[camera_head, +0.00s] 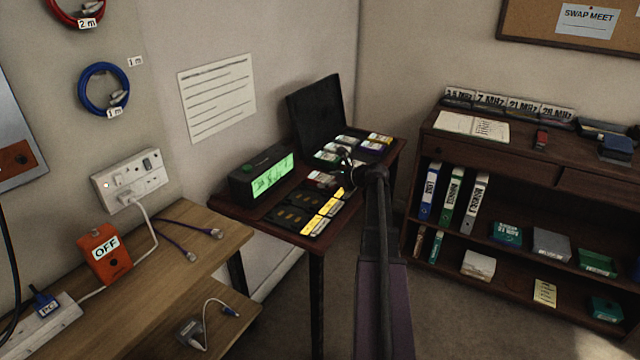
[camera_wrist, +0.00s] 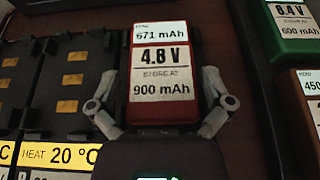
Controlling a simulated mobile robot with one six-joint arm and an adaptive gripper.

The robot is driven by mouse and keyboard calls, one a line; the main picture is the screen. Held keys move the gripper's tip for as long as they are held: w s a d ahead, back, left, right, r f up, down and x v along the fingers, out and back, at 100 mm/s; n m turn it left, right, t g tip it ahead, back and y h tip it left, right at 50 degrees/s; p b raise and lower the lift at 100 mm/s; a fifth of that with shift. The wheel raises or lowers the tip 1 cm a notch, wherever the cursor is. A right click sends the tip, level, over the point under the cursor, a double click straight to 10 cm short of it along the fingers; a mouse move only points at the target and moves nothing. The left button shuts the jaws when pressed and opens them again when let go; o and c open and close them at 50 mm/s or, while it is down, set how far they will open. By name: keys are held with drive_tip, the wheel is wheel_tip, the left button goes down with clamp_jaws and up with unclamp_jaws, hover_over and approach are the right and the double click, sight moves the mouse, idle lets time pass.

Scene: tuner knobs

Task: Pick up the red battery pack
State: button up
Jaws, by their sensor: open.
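The red battery pack (camera_wrist: 160,112) lies in the middle of the wrist view, with a white label reading "671 mAh", "4.8 V" and "900 mAh" on its top. My gripper (camera_wrist: 162,102) is open, with one finger on each side of the pack's lower half. The fingertips sit close to its sides; I cannot tell whether they touch. In the head view the red pack (camera_head: 320,178) shows on the small dark table (camera_head: 280,232), partly hidden by my gripper (camera_head: 345,172).
A black charger tray (camera_wrist: 66,85) with yellow labels lies just left of the pack. A green pack (camera_wrist: 285,30) and a brown pack (camera_wrist: 308,98) lie to the right. A green-lit display unit (camera_head: 262,177) and an open black case (camera_head: 318,112) stand behind.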

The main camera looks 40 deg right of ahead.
sight(326, 179)
drive_tip(key=c, duration=1)
drive_tip(key=shift+r, duration=0.15)
wheel_tip(326, 179, up, 2)
drive_tip(key=shift+p, duration=1.2)
drive_tip(key=shift+r+p, duration=0.8)
drive_tip(key=shift+r, duration=0.05)
drive_tip(key=s+a, duration=0.1)
drive_tip(key=s, duration=0.4)
drive_tip(key=s+a, duration=0.1)
drive_tip(key=s, duration=0.4)
drive_tip(key=s+a+r+p, duration=0.1)
drive_tip(key=s, duration=0.4)
drive_tip(key=shift+s+a, duration=0.3)
